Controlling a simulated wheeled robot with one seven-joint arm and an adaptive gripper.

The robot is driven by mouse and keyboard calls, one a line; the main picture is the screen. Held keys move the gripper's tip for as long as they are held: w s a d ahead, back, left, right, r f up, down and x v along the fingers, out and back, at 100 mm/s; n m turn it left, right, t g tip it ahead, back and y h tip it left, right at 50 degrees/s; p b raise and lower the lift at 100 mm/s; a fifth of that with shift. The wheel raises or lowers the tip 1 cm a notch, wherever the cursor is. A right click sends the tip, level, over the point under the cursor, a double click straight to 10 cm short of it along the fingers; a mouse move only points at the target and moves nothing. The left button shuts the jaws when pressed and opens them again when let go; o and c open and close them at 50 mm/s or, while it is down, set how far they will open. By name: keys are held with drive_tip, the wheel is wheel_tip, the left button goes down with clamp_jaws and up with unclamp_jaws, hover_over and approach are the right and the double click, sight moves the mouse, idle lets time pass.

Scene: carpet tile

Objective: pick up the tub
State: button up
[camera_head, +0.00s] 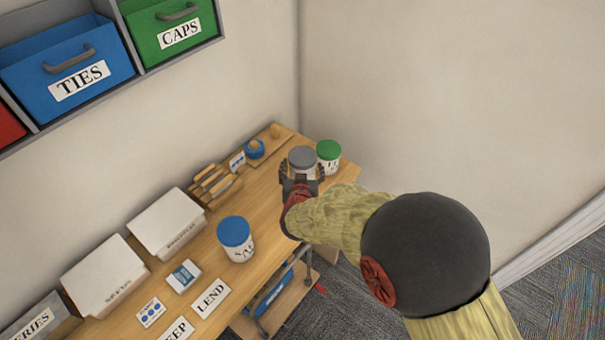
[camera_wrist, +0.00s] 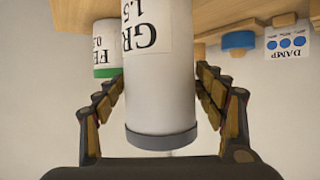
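A white tub with a grey lid (camera_head: 301,157) stands near the far right end of the wooden table. My gripper (camera_head: 302,176) is at this tub, its fingers on either side and hiding its lower part in the head view. In the wrist view the tub (camera_wrist: 160,80) fills the space between the fingers, with a label reading "GR" and "1.5". My gripper (camera_wrist: 161,84) is open around it, with narrow gaps seeming to show at both sides. The tub's base is out of the wrist view. A green-lidded tub (camera_head: 329,156) stands close on the right.
A blue-lidded tub (camera_head: 236,240) stands nearer on the table (camera_head: 262,205). A wooden rack (camera_head: 213,186) and two white boxes (camera_head: 167,222) line the wall side. Small label cards lie at the front. Blue (camera_head: 68,65) and green (camera_head: 170,30) bins hang on the wall.

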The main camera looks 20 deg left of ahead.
drive_tip(key=c, duration=1.7)
drive_tip(key=shift+w+a+r, duration=0.1)
drive_tip(key=shift+w+r, duration=0.05)
drive_tip(key=shift+r, duration=0.1)
clamp_jaws()
